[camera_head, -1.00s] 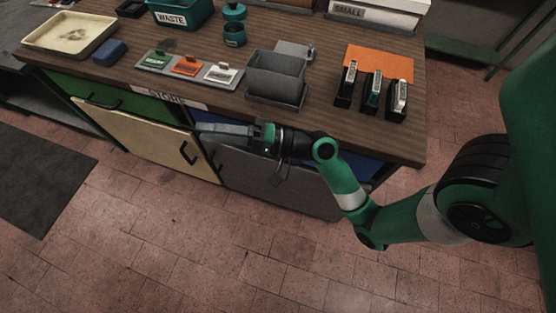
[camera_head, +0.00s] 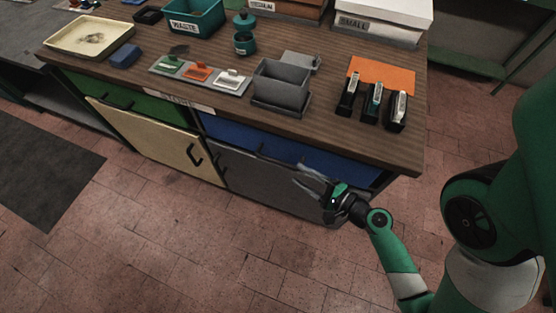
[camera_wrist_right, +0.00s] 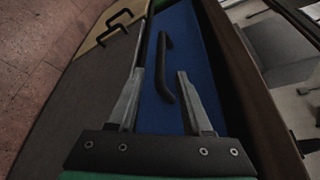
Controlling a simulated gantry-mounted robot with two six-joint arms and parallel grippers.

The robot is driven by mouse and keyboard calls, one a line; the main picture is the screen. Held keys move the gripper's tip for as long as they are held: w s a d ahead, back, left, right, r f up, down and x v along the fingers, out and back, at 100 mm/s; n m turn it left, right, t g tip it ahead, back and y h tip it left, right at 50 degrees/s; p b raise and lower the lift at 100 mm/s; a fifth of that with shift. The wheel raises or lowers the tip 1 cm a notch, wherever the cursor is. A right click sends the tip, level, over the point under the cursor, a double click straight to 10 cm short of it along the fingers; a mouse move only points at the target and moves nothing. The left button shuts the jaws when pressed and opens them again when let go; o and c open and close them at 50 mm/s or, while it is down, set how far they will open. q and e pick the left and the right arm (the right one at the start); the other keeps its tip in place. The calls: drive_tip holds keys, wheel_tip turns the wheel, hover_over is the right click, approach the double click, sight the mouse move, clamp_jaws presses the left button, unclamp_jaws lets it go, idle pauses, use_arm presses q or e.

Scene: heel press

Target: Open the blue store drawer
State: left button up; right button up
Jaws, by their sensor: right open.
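The blue store drawer (camera_head: 232,132) is at the right part of the bench front, under the worktop, and looks closed. It also shows in the right wrist view (camera_wrist_right: 195,45). Its black bar handle (camera_wrist_right: 163,65) shows there, with its near end between my finger lines. My right gripper (camera_head: 300,178) is open and empty in front of the drawer's right part, pointing at the bench. In the right wrist view, its two fingers (camera_wrist_right: 161,75) are spread on either side of the handle's near part. I cannot tell how far the tips are from it. My left gripper is not in view.
A grey cabinet front (camera_head: 250,180) lies below the drawer, with a cream door (camera_head: 150,135) and a green drawer (camera_head: 90,88) to the left. The worktop holds a grey bin (camera_head: 280,88) and several staplers near an orange sheet (camera_head: 385,70).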

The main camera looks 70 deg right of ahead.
sight(283, 165)
drive_tip(key=p+x, duration=0.1)
drive_tip(key=x, duration=0.3)
drive_tip(key=p+x, duration=0.1)
drive_tip(key=x, duration=0.4)
drive_tip(key=shift+r, duration=0.25)
drive_tip(key=shift+w+f, duration=0.15)
drive_tip(key=shift+w, duration=0.2)
clamp_jaws()
idle(0.6)
